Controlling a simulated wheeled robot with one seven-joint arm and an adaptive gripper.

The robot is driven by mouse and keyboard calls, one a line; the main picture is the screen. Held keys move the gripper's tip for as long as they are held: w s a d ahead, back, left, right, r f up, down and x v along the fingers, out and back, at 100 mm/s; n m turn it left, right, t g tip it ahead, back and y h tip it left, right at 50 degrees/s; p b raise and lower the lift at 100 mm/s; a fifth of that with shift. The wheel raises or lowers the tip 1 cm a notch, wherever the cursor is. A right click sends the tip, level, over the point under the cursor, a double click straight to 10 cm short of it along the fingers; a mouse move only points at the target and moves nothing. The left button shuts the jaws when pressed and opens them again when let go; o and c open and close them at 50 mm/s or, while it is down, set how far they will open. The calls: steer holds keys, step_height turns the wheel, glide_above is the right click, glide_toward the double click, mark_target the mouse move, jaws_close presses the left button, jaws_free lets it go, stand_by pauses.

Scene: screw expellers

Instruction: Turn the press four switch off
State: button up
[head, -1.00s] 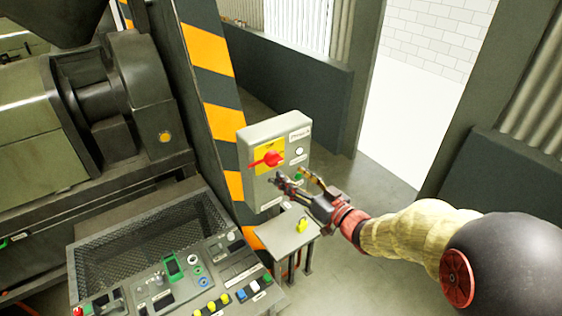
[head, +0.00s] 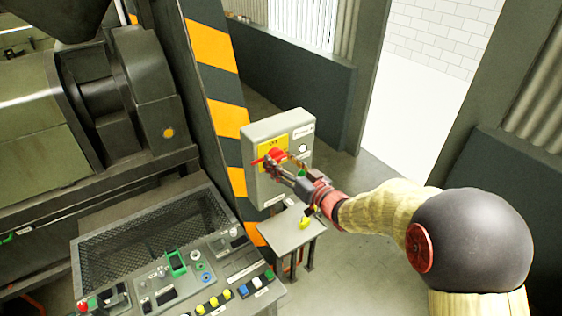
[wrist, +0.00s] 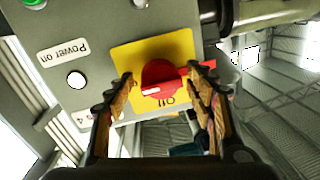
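The red rotary switch (head: 266,158) sits on a yellow plate on the front of a grey control box (head: 275,130). In the wrist view the switch (wrist: 160,80) shows upside down, its handle pointing right, with "Off" lettering below it on the yellow plate (wrist: 150,50). My gripper (head: 283,164) is at the switch, and in the wrist view my gripper (wrist: 162,80) is open with its fingers either side of the red knob. The right finger overlaps the handle; whether it touches is unclear. A small gap shows at the left finger.
A white round light (wrist: 76,80) labelled "Power on" and a green button (wrist: 35,3) are on the same box. A small stand (head: 290,232) with a yellow knob is below my gripper. A button console (head: 215,265) and a striped post (head: 212,60) are to the left.

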steer(key=c, duration=0.9)
steer(key=shift+c, duration=0.2)
steer(key=n+b, duration=0.4)
steer(key=b, duration=0.1)
steer(key=shift+f+h+b, duration=0.15)
steer(key=shift+h+b, duration=0.15)
steer(key=n+b, duration=0.4)
steer(key=b, duration=0.1)
steer(key=shift+d+n, duration=0.1)
steer(key=shift+n, duration=0.2)
steer(key=n+b, duration=0.3)
steer(key=b, duration=0.1)
steer(key=shift+r+h, duration=0.25)
steer(key=shift+h, duration=0.05)
steer(key=n+b, duration=0.4)
steer(key=shift+r, duration=0.15)
steer(key=shift+r+n+h+b, duration=0.2)
steer(key=shift+n+h+b, duration=0.1)
steer(key=shift+n+b, duration=0.5)
steer(key=shift+r, duration=0.1)
